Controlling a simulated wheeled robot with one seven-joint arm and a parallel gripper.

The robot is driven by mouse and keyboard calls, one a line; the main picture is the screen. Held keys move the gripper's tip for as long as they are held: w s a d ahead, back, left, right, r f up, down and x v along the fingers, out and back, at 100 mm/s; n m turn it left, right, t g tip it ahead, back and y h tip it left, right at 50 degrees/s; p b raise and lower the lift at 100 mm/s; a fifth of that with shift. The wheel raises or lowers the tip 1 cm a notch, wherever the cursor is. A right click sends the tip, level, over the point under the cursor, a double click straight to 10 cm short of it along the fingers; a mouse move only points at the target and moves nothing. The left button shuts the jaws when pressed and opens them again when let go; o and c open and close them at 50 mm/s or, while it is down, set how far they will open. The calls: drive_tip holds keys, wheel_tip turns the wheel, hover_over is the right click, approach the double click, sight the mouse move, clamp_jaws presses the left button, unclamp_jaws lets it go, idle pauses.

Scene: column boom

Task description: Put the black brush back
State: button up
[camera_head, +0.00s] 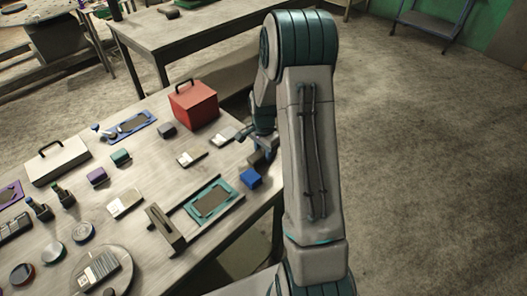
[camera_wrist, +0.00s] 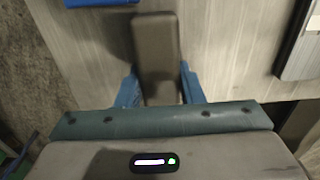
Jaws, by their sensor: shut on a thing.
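My gripper (camera_head: 264,145) is low over the right edge of the work table, partly hidden by my own arm in the head view. In the wrist view my gripper (camera_wrist: 160,88) has its two blue fingers shut on a long dark block, which I take to be the black brush (camera_wrist: 157,45). The brush points away from the palm; no bristles show.
A red box (camera_head: 194,105) stands behind. Bare floor is right of my arm.

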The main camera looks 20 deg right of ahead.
sight(263, 151)
drive_tip(key=o, duration=1)
drive_tip(key=shift+f, duration=0.1)
drive_tip(key=shift+o, duration=0.2)
wheel_tip(263, 151, up, 12)
drive_tip(key=b, duration=0.1)
drive_tip(key=s+a+r+n+t, duration=0.2)
drive_tip(key=s+a+r+n, duration=0.45)
drive_tip(key=s+r, duration=0.3)
drive_tip(key=s+a+n, duration=0.2)
drive_tip(key=s+n, duration=0.1)
drive_tip(key=s, duration=0.4)
drive_tip(key=s+a+n+t, duration=0.1)
drive_tip(key=s+a+n, duration=0.1)
drive_tip(key=s+n, duration=0.2)
drive_tip(key=shift+s+a+r, duration=0.2)
drive_tip(key=shift+s+r, duration=0.15)
drive_tip(key=shift+s, duration=1.05)
